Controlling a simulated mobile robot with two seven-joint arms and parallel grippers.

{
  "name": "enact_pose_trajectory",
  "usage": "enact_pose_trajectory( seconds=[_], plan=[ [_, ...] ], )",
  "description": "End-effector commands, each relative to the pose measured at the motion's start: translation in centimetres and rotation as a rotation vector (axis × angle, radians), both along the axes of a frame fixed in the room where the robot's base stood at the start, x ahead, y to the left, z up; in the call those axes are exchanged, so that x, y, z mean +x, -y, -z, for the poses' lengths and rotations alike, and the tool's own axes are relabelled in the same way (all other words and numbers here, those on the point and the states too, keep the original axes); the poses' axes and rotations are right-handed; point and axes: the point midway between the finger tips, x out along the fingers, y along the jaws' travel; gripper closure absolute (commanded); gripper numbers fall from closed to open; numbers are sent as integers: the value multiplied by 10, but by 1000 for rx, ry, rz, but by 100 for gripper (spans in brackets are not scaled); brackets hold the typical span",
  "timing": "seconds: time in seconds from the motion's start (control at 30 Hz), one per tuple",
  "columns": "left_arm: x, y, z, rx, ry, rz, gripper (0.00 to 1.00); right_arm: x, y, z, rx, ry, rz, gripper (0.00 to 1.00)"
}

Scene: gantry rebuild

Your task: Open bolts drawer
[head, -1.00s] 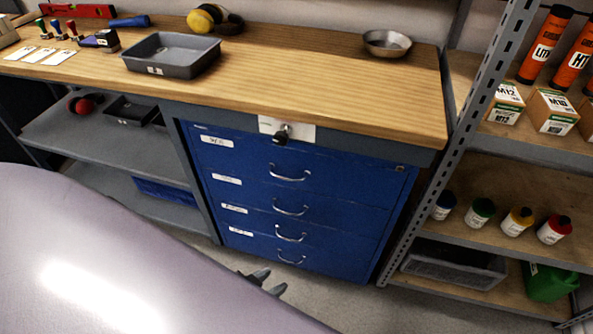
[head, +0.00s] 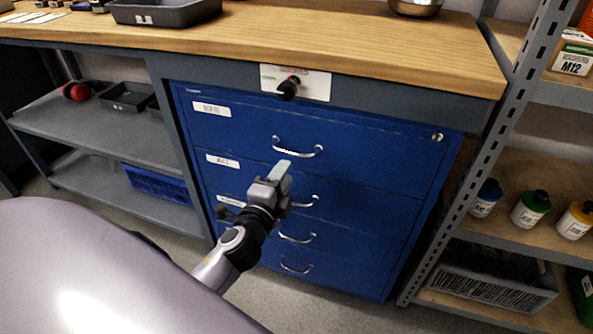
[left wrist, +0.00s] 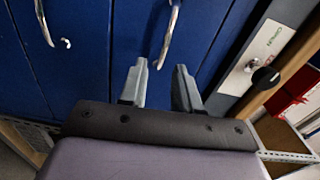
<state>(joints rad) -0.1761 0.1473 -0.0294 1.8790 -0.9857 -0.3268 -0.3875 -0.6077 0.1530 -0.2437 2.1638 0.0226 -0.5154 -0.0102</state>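The blue drawer cabinet (head: 370,170) stands under the bench with several shut drawers, each with a curved metal handle. White labels mark the drawers; I cannot read which says bolts. The top drawer handle (head: 298,149) is clear in the head view; my left gripper partly covers the second drawer handle (head: 304,202). My left gripper (head: 280,178) is raised in front of the cabinet, open and empty. In the left wrist view its two fingers (left wrist: 160,85) are apart, with the top drawer handle (left wrist: 170,38) just beyond them, not between them. My right gripper is not in view.
A black knob (head: 289,87) on a white plate sits above the drawers. The wooden bench top (head: 330,30) overhangs them. A metal shelf post (head: 490,140) stands close on the right, with bottles on its shelves. Open grey shelves (head: 100,130) are on the left.

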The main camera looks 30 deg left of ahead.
Motion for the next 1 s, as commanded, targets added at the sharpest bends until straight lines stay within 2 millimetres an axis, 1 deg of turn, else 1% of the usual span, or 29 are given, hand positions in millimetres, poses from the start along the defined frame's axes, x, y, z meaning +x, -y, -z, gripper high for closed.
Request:
enact_pose_trajectory(
  seconds=[0.03, 0.13, 0.27, 0.7, 0.83, 1.0],
  plan=[
    [4, -2, 4, 35, 12, -6, 68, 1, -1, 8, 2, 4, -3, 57],
    [7, -5, 0, 77, 24, -14, 68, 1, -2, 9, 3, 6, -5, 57],
    [14, -7, -3, 91, 26, -15, 68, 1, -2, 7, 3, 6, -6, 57],
    [65, -19, -4, 86, 26, -15, 68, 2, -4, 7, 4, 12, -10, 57],
    [74, -21, -4, 85, 26, -15, 68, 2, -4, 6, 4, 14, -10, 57],
    [77, -22, -4, 85, 24, -15, 68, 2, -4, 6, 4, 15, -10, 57]
  ],
)
